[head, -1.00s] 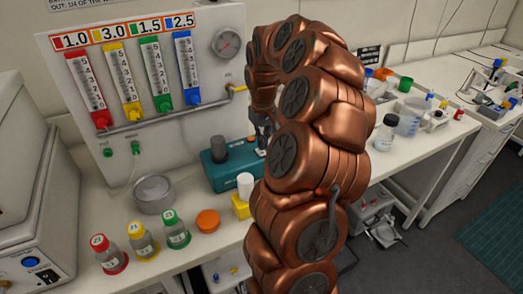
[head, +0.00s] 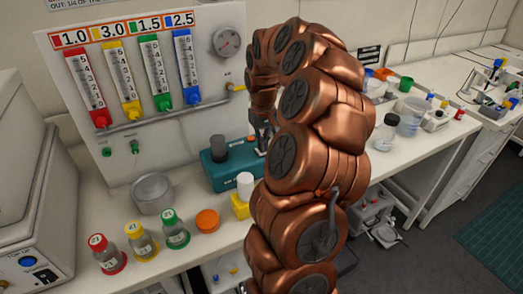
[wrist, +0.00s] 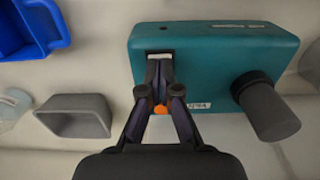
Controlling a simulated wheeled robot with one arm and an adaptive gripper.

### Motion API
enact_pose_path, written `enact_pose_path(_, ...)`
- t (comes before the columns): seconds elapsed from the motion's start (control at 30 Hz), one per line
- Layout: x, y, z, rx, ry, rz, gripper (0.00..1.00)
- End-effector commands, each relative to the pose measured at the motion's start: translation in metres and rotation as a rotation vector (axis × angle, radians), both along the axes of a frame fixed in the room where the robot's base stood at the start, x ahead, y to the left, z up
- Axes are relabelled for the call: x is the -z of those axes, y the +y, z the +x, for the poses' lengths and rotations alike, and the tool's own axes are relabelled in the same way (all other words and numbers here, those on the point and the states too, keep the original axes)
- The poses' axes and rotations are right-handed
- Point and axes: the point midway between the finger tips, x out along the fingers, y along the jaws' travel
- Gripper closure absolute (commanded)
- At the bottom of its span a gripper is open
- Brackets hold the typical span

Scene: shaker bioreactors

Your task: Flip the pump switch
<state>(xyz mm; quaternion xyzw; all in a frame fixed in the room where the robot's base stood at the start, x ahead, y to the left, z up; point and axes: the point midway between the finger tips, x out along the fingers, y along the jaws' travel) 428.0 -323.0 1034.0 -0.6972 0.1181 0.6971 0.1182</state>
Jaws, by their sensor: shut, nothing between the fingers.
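The pump is a teal box (head: 222,172) on the bench below the flowmeter panel. It fills the upper right of the wrist view (wrist: 215,48), with a dark grey cylinder (wrist: 268,105) on its side. A small pale switch (wrist: 160,55) sits in a slot near the pump's left end. My gripper (wrist: 160,62) is shut and empty, its fingertips at the lower edge of the switch; I cannot tell if they touch it. In the head view my gripper (head: 262,138) is at the pump's right end, where my arm partly hides the pump.
A blue bin (wrist: 30,28) and a grey open container (wrist: 75,117) lie left of the pump in the wrist view. In the head view, capped bottles (head: 142,243), a metal dish (head: 153,193) and an orange lid (head: 207,220) stand left and in front.

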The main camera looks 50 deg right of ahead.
Motion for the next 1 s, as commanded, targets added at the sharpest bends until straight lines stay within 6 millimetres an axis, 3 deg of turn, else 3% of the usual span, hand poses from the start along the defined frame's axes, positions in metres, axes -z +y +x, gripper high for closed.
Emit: enact_pose_path(1.0, 0.013, 0.000, 0.000, 0.000, 0.000, 0.000, 1.00)
